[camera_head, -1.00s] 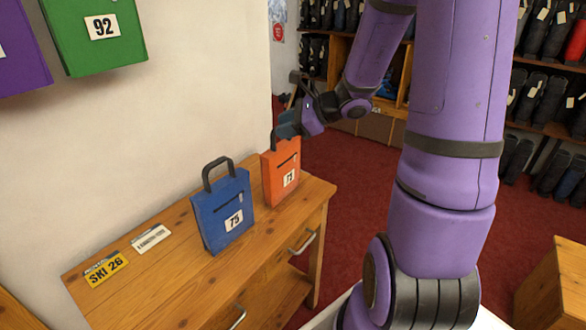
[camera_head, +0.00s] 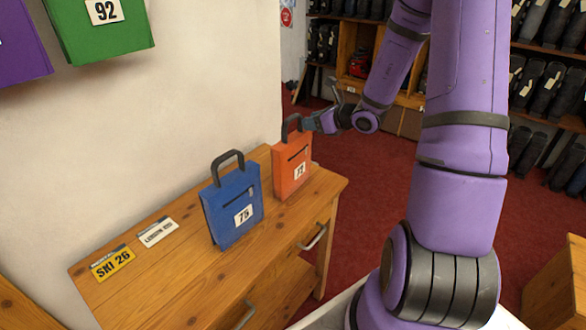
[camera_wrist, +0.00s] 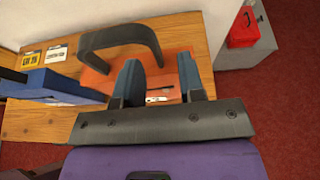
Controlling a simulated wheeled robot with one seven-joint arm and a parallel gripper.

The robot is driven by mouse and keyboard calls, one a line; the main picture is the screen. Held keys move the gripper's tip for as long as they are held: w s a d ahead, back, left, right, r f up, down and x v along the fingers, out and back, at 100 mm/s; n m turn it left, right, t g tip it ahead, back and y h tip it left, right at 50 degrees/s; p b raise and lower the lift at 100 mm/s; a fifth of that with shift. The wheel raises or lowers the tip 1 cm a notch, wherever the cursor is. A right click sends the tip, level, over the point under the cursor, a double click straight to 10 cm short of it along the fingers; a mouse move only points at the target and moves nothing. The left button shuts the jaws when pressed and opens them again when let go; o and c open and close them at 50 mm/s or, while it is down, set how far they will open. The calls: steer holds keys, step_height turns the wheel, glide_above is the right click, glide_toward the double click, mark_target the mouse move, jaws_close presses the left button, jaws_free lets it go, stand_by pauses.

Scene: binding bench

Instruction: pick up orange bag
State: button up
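The orange bag (camera_head: 284,178) stands upright near the right end of the wooden cabinet top, with a dark arched handle and a white number tag. My gripper (camera_head: 310,122) is beside the handle, on its right. In the wrist view the gripper's two blue-grey fingers (camera_wrist: 159,72) are spread apart over the orange bag (camera_wrist: 97,84). The right end of the dark handle (camera_wrist: 120,35) appears between the fingertips, and the rest arches off to the left. I cannot tell whether a finger touches it.
A blue bag (camera_head: 232,220) tagged 75 stands just left of the orange one. A red case (camera_wrist: 242,30) sits on a grey box in the wrist view.

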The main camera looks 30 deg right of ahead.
mark_target(300, 132)
steer(key=x, duration=0.4)
steer(key=shift+w+a+f, duration=0.2)
steer(key=shift+a+f, duration=0.1)
jaws_close()
stand_by(1.1)
